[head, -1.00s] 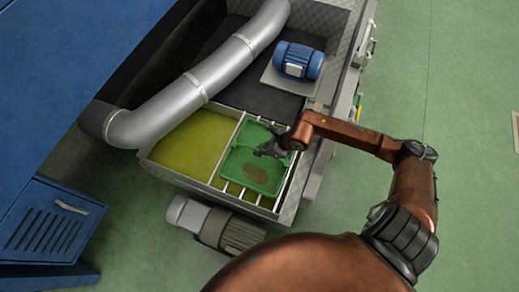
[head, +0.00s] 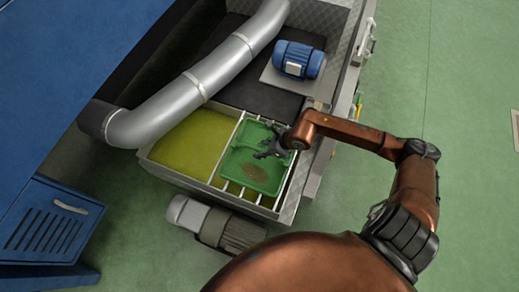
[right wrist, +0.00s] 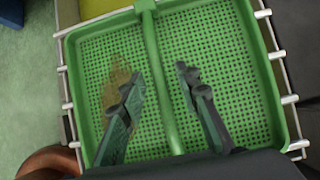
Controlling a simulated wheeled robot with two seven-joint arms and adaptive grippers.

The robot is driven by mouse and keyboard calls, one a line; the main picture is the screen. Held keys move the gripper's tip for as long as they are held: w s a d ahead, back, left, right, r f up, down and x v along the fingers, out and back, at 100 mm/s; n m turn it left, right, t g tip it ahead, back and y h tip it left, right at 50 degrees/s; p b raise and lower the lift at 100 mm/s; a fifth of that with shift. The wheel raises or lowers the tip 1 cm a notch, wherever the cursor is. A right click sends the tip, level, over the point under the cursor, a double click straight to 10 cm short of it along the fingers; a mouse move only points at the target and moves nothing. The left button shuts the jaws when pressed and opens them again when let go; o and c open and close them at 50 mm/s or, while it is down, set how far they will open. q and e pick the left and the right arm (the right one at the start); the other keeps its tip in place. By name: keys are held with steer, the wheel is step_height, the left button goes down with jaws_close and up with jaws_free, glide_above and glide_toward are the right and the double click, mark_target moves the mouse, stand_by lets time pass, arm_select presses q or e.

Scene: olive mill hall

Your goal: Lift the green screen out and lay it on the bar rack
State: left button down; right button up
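The green screen (head: 262,180), a shallow perforated tray with a brown smear of residue, lies flat on the light metal bars of the bar rack (head: 226,152). Bar ends stick out past its edges in both views. In the right wrist view the screen's central handle bar (right wrist: 165,105) runs between the fingers of my right gripper (right wrist: 159,70), with a gap on each side. The right gripper is open and holds nothing; in the head view it (head: 263,150) is over the screen's upper part. My left gripper is not in view.
Yellow-green pulp or oil fills the bin (head: 188,147) left of the rack. A silver pipe (head: 205,85) crosses above, and a blue motor (head: 298,60) stands behind. A grey motor (head: 215,222) sits in front. A blue cabinet (head: 50,220) is at left; floor at right is clear.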

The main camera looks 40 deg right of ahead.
steer(key=v, duration=1.1)
steer(key=shift+r, duration=0.1)
